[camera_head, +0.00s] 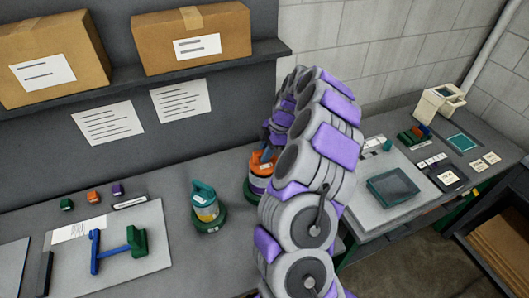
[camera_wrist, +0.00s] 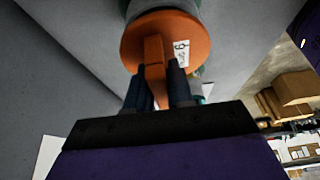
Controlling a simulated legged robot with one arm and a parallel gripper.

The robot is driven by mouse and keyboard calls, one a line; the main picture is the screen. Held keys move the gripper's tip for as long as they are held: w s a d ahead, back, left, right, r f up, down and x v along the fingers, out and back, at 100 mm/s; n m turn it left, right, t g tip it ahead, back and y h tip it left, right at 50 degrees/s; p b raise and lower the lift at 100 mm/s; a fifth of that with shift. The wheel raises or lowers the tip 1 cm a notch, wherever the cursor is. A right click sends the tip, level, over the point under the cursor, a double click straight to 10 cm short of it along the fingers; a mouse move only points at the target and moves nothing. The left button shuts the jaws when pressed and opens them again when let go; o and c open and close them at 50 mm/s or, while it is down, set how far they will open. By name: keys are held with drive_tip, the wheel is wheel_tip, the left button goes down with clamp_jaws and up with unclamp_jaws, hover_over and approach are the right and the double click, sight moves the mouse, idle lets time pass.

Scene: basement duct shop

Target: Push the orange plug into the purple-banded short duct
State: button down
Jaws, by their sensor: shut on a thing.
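The orange plug (camera_wrist: 185,30) fills the upper middle of the wrist view, with a white label on its face. My gripper (camera_wrist: 160,78) is shut on the plug's upright handle, with one dark finger on each side. In the head view the orange plug (camera_head: 259,160) is at the top of the purple-banded short duct (camera_head: 258,183), partly hidden behind my arm. The duct stands upright in a dark green base. I cannot tell how deep the plug sits in the duct.
A second short duct (camera_head: 207,212) with a teal plug and yellow band stands to the left. A grey board (camera_head: 150,262) with blue and green parts lies further left. Cardboard boxes (camera_head: 190,42) sit on a shelf above. A right-hand bench (camera_head: 400,215) holds a tray and small items.

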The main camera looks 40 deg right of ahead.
drive_tip(key=shift+a+f+b, duration=0.1)
drive_tip(key=shift+f+b, duration=0.3)
drive_tip(key=shift+f, duration=0.2)
drive_tip(key=shift+f, duration=0.3)
drive_tip(key=c, duration=0.9)
unclamp_jaws()
drive_tip(key=p+v, duration=0.1)
drive_tip(key=v, duration=1.6)
drive_tip(key=shift+r+p, duration=0.1)
drive_tip(key=shift+p, duration=0.2)
